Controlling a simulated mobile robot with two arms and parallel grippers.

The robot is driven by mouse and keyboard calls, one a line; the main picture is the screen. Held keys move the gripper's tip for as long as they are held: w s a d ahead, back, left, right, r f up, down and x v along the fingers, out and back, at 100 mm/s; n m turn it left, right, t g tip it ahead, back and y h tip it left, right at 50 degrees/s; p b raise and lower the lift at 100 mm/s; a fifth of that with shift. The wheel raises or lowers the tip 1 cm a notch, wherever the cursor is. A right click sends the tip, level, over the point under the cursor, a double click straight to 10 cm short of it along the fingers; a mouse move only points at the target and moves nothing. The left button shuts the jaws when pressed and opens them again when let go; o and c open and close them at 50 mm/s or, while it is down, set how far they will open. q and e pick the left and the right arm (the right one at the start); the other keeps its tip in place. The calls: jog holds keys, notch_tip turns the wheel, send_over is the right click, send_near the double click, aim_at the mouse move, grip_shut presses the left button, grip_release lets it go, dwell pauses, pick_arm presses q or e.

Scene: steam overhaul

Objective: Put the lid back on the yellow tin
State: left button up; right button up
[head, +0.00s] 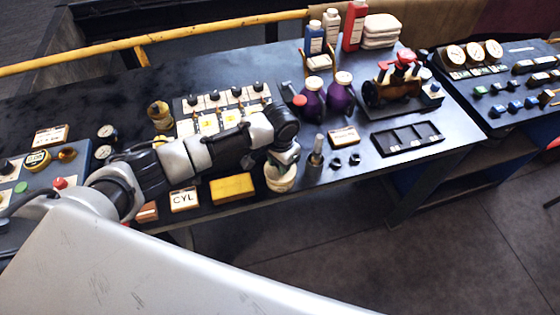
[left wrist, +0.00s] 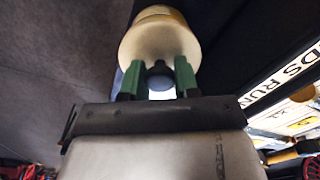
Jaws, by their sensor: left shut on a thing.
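My left gripper (head: 284,157) is at the front edge of the bench, pointing down. In the left wrist view its green fingers (left wrist: 158,78) are closed on the dark knob (left wrist: 160,70) of a cream round lid (left wrist: 158,42). Beyond the lid a yellowish rounded edge (left wrist: 162,12) shows, which looks like the yellow tin. In the head view the cream, yellow-tinged round form (head: 280,181) lies right under the fingers. The gripper partly hides it, and I cannot tell whether the lid touches the tin or is seated. My right gripper is not in view.
A yellow block (head: 232,188) and a CYL card (head: 184,199) lie left of the gripper. A metal-tipped upright post (head: 316,151) stands close on its right. Purple flasks (head: 340,98), a model engine (head: 393,85) and a black tray (head: 408,138) are farther right.

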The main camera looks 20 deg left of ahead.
pick_arm(q)
jog(key=shift+f+p, duration=0.2)
jog(key=shift+p, duration=0.1)
dwell(0.5)
jog(key=shift+p, duration=0.4)
dwell(0.4)
dwell(0.3)
jog(key=o, duration=1.5)
jog(key=shift+r, duration=0.1)
notch_tip(320, 180, up, 5)
jog(key=p, duration=0.5)
jog(key=shift+r+p, duration=0.55)
jog(key=shift+r, duration=0.35)
jog(key=shift+c, duration=0.4)
